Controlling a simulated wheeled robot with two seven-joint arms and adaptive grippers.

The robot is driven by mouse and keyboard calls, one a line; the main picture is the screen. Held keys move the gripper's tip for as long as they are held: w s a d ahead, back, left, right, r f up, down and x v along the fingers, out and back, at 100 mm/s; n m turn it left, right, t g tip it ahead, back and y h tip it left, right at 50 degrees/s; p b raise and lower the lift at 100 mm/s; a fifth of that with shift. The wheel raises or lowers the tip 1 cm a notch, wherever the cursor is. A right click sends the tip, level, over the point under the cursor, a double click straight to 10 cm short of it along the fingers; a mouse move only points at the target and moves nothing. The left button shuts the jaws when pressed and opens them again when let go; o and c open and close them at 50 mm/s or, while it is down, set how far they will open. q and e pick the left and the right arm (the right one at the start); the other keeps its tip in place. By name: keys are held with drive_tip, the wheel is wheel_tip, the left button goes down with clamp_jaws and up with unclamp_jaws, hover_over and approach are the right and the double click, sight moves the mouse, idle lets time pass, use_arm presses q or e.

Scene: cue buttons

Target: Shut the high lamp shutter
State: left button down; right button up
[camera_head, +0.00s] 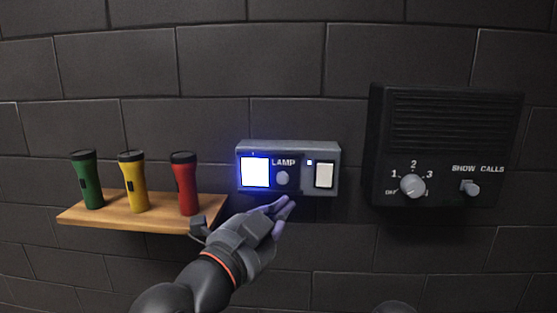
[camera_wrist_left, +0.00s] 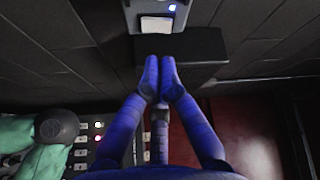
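The lamp box (camera_head: 290,150) is a grey unit marked LAMP on the dark block wall. Its left window (camera_head: 255,172) glows white-blue. A round grey knob (camera_head: 282,178) sits in the middle, and a pale square plate (camera_head: 324,175) with a small blue light is at the right. No part is clearly recognisable as a shutter. My left gripper (camera_head: 287,203) is just below the box's front. In the left wrist view its fingertips (camera_wrist_left: 160,62) are together with nothing visible between them, below the pale plate (camera_wrist_left: 156,24). Contact with the box cannot be told. My right gripper is not visible.
A black speaker unit (camera_head: 445,140) with a dial (camera_head: 412,186) and a switch (camera_head: 469,187) hangs at the right.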

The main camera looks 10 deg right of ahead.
sight(291, 177)
use_arm(q)
drive_tip(key=shift+m+h, duration=0.3)
drive_tip(key=shift+m, duration=0.1)
drive_tip(key=w+d+r, duration=0.1)
drive_tip(key=w, duration=0.1)
drive_tip(key=w+d+r+b, duration=0.1)
drive_tip(key=w, duration=0.1)
drive_tip(key=w+d+r, duration=0.1)
drive_tip(key=w+d, duration=0.1)
drive_tip(key=w, duration=0.1)
drive_tip(key=shift+d+r, duration=0.1)
drive_tip(key=shift+w+a+f, duration=0.15)
drive_tip(key=shift+a+f, duration=0.05)
drive_tip(key=shift+a, duration=0.05)
drive_tip(key=shift+a+f, duration=0.1)
idle(0.4)
